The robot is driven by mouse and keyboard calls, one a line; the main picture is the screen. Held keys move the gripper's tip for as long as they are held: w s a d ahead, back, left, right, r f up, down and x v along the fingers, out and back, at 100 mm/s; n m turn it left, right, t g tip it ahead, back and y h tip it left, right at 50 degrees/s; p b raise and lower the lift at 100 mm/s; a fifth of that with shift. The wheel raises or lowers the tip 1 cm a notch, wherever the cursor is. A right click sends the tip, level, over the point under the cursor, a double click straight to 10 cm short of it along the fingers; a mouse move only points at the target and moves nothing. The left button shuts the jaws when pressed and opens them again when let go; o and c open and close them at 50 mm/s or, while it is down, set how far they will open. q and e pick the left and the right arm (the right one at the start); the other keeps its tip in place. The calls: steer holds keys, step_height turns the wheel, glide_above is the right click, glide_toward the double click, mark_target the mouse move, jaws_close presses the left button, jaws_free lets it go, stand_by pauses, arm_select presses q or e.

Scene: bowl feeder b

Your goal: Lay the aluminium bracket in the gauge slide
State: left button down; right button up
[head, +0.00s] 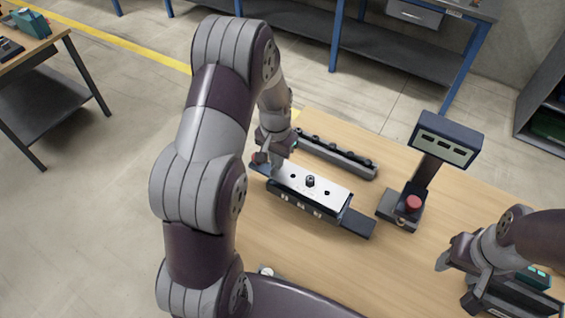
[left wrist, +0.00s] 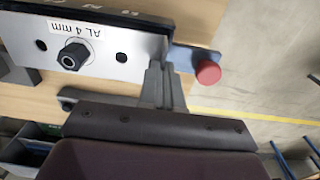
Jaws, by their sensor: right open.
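A silver plate (head: 318,184), with holes and a dark knob, tops a black block on the table. In the left wrist view the plate (left wrist: 100,53) is labelled AL 4 mm. A dark slide (head: 357,222) sticks out at the block's right. A blue-grey strip with a red knob (left wrist: 207,71) sticks out at its other end. I cannot tell a separate aluminium bracket apart. My left gripper (left wrist: 164,70) is at that end, between plate and red knob, fingers close together; nothing clear shows between them. My right gripper (head: 462,275) is open at the lower right.
A dark rail (head: 335,153) with several knobs lies behind the block. A stand with a display head (head: 447,138) and a red button (head: 412,203) stands right of it. A dark box (head: 510,295) is beside my right gripper. The table's middle front is mostly clear.

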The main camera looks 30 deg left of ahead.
arm_select(q)
steer(key=shift+w+f, duration=0.25)
steer(key=shift+f, duration=1)
steer(key=shift+w, duration=0.1)
steer(key=shift+s+f, duration=0.2)
steer(key=shift+s, duration=0.05)
steer(key=c, duration=1.5)
jaws_free()
steer(key=shift+o, duration=0.8)
steer(key=shift+w, duration=0.1)
arm_select(e)
steer(key=shift+w+r, duration=0.1)
steer(key=shift+w, duration=0.15)
arm_select(q)
steer(key=shift+r, duration=0.15)
step_height(320, 180, up, 12)
steer(key=b, duration=0.2)
steer(key=s+d+f, duration=0.1)
steer(key=s+d, duration=0.3)
steer(key=s, duration=0.3)
steer(key=s+d+t, duration=0.1)
steer(key=s+d, duration=0.3)
steer(key=s, duration=0.2)
steer(key=shift+s+d+f+n, duration=0.15)
steer(key=shift+s+f+n, duration=0.15)
steer(key=shift+s+f, duration=0.1)
arm_select(e)
step_height(320, 180, down, 2)
steer(key=shift+f, duration=0.2)
